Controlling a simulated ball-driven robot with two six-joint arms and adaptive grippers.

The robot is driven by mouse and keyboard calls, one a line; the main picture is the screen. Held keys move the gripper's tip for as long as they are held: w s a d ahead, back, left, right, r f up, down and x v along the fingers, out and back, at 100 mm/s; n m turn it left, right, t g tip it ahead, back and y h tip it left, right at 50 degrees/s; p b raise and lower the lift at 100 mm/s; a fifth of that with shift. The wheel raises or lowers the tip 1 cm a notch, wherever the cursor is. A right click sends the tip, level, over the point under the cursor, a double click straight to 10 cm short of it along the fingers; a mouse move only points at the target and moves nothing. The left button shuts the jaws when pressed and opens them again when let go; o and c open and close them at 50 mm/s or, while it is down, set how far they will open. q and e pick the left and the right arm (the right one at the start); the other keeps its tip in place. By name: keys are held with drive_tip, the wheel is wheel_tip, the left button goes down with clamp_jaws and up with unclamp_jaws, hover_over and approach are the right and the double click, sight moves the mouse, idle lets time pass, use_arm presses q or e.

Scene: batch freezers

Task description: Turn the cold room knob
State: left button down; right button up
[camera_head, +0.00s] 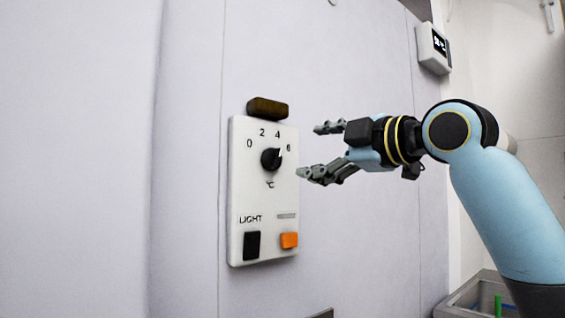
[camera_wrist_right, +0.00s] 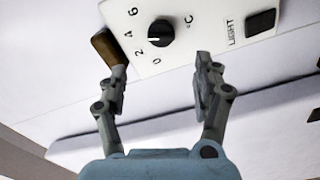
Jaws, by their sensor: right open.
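The cold room knob (camera_head: 271,159) is a round black dial on a white control panel (camera_head: 240,190) on the pale wall, with 0, 2, 4, 6 and °C around it. The knob also shows in the right wrist view (camera_wrist_right: 161,33), above and between the fingertips. My right gripper (camera_head: 314,150) is open and empty, just right of the panel, with its fingers pointing toward the knob. It is apart from the knob. In the right wrist view both fingers (camera_wrist_right: 161,68) are spread. My left gripper is not in view.
A dark brown block (camera_head: 267,108) sits on top of the panel. A black switch (camera_head: 252,246) and an orange switch (camera_head: 289,240) are below the knob. A small display box (camera_head: 434,48) is on the wall at upper right. A grey bin (camera_head: 468,297) stands at lower right.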

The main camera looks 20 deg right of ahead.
sight(278, 158)
drive_tip(key=p+x, duration=0.2)
drive_tip(key=x, duration=0.7)
drive_tip(key=shift+a, duration=0.1)
drive_tip(key=shift+w+a+f, duration=0.15)
drive_tip(key=shift+w+a, duration=0.05)
drive_tip(key=shift+w, duration=0.5)
drive_tip(key=c, duration=1.2)
drive_tip(key=shift+o, duration=0.2)
drive_tip(key=shift+p, duration=0.4)
drive_tip(key=m+p, duration=0.2)
drive_tip(key=m, duration=0.1)
drive_tip(key=shift+m, duration=0.4)
drive_tip(key=shift+f+m+p, duration=0.1)
drive_tip(key=shift+m+p, duration=0.95)
drive_tip(key=shift+m, duration=0.95)
